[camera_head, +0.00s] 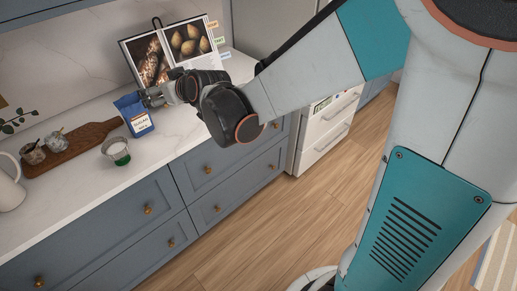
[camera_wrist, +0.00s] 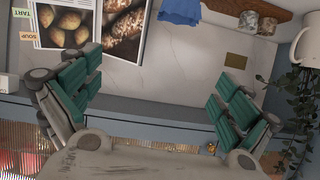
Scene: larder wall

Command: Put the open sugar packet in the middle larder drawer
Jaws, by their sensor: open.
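The blue sugar packet (camera_head: 137,118) stands on the white counter in the head view, a white label on its front. Whether its top is open is too small to tell. In the wrist view only a blue edge of it (camera_wrist: 180,12) shows at the top. My gripper (camera_head: 150,97) is beside the packet's upper right side in the head view. Its teal-padded fingers are spread wide in the wrist view (camera_wrist: 157,78), with nothing between them. Grey-blue drawers (camera_head: 120,215) with brass knobs and a white drawer stack (camera_head: 325,135) look shut; I cannot tell which is the middle larder drawer.
A cup with green (camera_head: 116,152), a wooden board (camera_head: 70,150) with small jars, and a white jug (camera_head: 8,185) stand left of the packet. An open cookbook (camera_head: 150,55) leans behind my gripper. The wooden floor (camera_head: 270,220) before the drawers is clear.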

